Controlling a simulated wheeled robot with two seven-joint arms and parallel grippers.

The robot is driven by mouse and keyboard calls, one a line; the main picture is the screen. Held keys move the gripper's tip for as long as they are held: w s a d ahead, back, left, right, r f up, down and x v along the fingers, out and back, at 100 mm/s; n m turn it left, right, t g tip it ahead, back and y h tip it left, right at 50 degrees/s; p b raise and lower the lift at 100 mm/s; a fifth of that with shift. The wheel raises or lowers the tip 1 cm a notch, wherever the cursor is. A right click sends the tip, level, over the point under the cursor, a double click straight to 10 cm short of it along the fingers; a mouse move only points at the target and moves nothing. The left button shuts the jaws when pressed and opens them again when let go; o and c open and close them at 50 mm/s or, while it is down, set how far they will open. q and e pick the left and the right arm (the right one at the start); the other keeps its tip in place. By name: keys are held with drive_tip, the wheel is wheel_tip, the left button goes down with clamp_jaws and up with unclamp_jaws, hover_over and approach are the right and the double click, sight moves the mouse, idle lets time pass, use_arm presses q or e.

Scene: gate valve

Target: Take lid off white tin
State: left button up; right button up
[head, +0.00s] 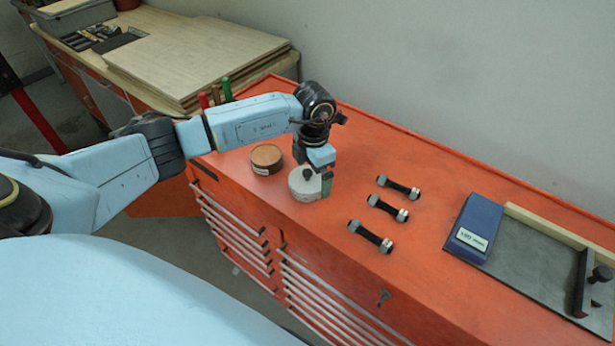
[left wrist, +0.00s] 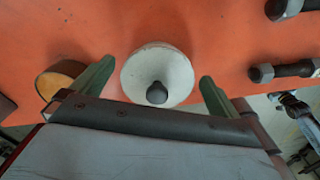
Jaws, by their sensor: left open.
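The white tin (head: 304,186) stands on the orange cabinet top, with its pale round lid and dark knob facing up. In the left wrist view the lid (left wrist: 150,68) lies between my fingers, and its dark knob (left wrist: 157,92) is near the middle. My left gripper (head: 317,178) is right over the tin, pointing down. In the left wrist view its two green fingers (left wrist: 152,88) are open on either side of the lid, with gaps visible. The head view hides part of the tin behind the gripper. My right gripper is not in view.
A brown round tin (head: 266,158) stands just left of the white tin. Several bolts (head: 387,209) lie to the right. A blue box (head: 472,228) sits on a grey plate (head: 530,270) farther right. Stacked boards (head: 195,55) lie on the bench behind.

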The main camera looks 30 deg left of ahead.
use_arm(q)
drive_tip(key=c, duration=0.8)
drive_tip(key=shift+c, duration=0.2)
drive_tip(key=shift+r, duration=0.1)
